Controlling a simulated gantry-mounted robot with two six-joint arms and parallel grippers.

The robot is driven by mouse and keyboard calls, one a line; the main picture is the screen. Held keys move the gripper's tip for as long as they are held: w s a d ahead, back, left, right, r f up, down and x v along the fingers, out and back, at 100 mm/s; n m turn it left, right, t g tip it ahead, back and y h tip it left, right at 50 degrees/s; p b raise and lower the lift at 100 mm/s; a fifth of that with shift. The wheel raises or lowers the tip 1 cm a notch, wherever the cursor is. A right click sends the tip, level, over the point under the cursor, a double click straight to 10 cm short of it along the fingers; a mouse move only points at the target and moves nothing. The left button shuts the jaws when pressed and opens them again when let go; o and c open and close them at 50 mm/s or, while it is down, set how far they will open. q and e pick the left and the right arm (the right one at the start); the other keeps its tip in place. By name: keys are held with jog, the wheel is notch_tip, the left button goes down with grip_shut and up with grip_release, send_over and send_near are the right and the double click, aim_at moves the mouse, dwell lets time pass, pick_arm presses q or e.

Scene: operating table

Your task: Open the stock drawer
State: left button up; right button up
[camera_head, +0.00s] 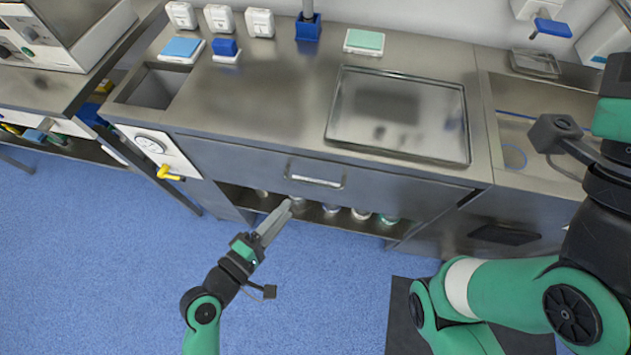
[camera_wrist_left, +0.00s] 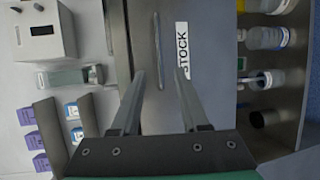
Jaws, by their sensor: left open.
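The stock drawer (camera_head: 245,163) is a wide grey front under the steel counter, and it looks shut. Its bar handle (camera_head: 316,179) sits near the middle of the front. In the left wrist view the drawer front (camera_wrist_left: 205,85) carries a white STOCK label (camera_wrist_left: 183,50), with the handle (camera_wrist_left: 158,50) to the label's left. My left gripper (camera_head: 287,206) is in front of the drawer, a little below and left of the handle in the head view. Its fingers (camera_wrist_left: 158,74) are apart and empty, pointing towards the handle, with no clear contact. My right gripper's fingers are out of frame.
An open shelf with several jars (camera_head: 331,210) is below the drawer. A gauge panel with a yellow lever (camera_head: 170,174) is at the left.

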aim_at(312, 183)
pick_arm(q)
jog(key=b+x, duration=0.3)
jog(key=x, duration=0.8)
jog(key=shift+s+d+r+b, duration=0.1)
jog(key=shift+s+d+b, duration=0.1)
jog(key=shift+b, duration=0.15)
grip_shut()
dwell(0.6)
